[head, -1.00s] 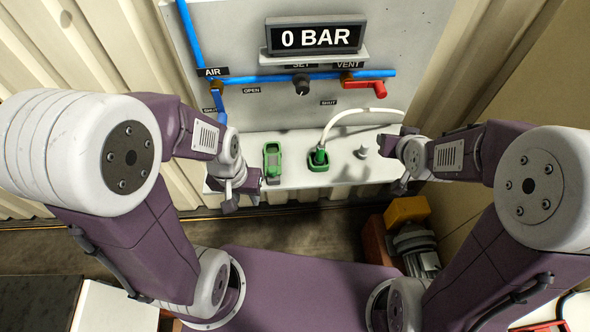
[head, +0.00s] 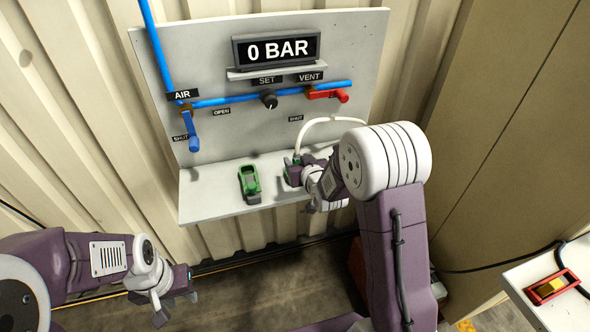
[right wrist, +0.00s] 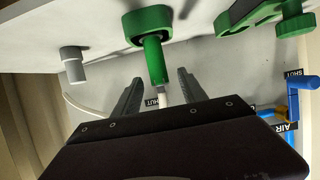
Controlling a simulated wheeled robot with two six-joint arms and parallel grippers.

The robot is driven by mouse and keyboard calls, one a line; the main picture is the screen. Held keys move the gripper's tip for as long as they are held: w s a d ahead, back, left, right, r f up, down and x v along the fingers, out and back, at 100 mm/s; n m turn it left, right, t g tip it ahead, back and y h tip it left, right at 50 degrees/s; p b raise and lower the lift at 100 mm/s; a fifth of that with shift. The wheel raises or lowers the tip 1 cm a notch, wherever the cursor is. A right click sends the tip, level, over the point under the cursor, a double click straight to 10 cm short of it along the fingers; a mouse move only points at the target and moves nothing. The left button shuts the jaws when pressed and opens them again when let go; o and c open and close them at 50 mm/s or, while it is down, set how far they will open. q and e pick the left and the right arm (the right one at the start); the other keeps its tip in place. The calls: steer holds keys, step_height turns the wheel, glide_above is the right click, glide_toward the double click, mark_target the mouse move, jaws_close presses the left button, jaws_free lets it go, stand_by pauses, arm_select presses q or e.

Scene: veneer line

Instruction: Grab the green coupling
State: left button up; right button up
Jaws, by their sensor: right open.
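The green coupling (head: 287,161) stands on the white shelf with a white hose (head: 320,120) at its end. In the head view my right gripper (head: 293,174) largely hides it. In the right wrist view the coupling (right wrist: 156,58) shows as a green stem in a wide green collar. My right gripper (right wrist: 158,82) is open there, its fingers on either side of the stem's hose end, with gaps visible. My left gripper (head: 180,297) hangs low at the left, away from the shelf; its finger gap is unclear.
Another green fitting (head: 249,183) stands on the shelf (head: 215,200) left of the coupling. A grey peg (right wrist: 73,66) is on the coupling's other side. The panel behind carries a blue AIR lever (head: 193,135), a red VENT lever (head: 330,95) and a 0 BAR display (head: 277,48).

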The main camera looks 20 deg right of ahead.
steer(key=shift+w+d+f, duration=0.1)
steer(key=shift+w+f, duration=0.1)
steer(key=shift+w, duration=0.1)
steer(key=x, duration=0.4)
steer(key=shift+w+f+p, duration=0.15)
steer(key=shift+w+p, duration=0.2)
steer(key=shift+s, duration=0.1)
jaws_close()
step_height(320, 180, up, 10)
steer(key=shift+p, duration=0.3)
